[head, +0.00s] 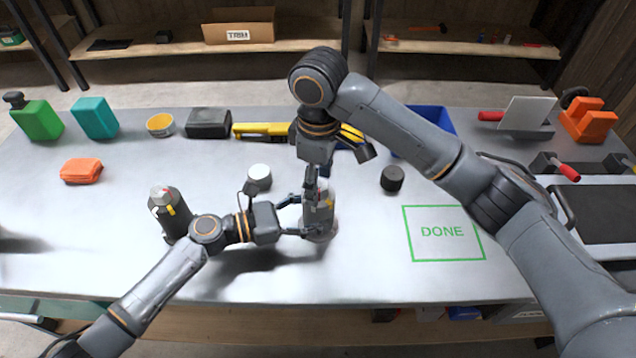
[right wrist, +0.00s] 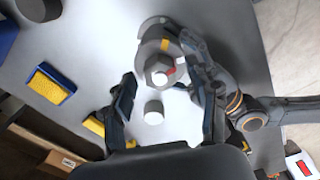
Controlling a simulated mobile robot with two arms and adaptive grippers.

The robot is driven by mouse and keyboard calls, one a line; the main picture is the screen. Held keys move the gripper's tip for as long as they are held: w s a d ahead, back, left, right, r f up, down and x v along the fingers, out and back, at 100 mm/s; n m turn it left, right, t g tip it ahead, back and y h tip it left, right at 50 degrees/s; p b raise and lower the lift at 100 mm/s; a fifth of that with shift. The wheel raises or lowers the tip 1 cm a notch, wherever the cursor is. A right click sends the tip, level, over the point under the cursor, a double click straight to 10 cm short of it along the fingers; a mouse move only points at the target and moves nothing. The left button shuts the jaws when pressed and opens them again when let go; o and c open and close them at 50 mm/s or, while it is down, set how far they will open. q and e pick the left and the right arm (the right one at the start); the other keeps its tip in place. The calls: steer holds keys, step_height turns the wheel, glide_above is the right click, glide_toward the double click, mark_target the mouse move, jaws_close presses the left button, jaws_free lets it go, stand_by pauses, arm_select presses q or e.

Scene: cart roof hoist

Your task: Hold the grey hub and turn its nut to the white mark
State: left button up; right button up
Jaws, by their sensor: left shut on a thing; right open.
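The grey hub (head: 322,222) stands upright on the bench, with a yellow mark on its side. My left gripper (head: 306,215) is shut around it from the left, low on its body. The hub also shows in the right wrist view (right wrist: 147,47), where the hexagonal nut (right wrist: 154,66) sits on top with a red mark and a pale stud. A small white patch shows beside the red mark; whether it is the white mark I cannot tell. My right gripper (head: 312,180) is open and points down just above the hub, partly hiding its top.
A similar dark hub (head: 170,212) stands to the left, close to my left arm. A white cylinder (head: 259,177) and a black cylinder (head: 392,179) stand either side behind. The green DONE square (head: 442,232) is empty. A yellow tool (head: 262,130) lies farther back.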

steer(key=shift+n, duration=1)
steer(key=shift+n, duration=1.1)
steer(key=c, duration=1)
steer(key=shift+m, duration=1.2)
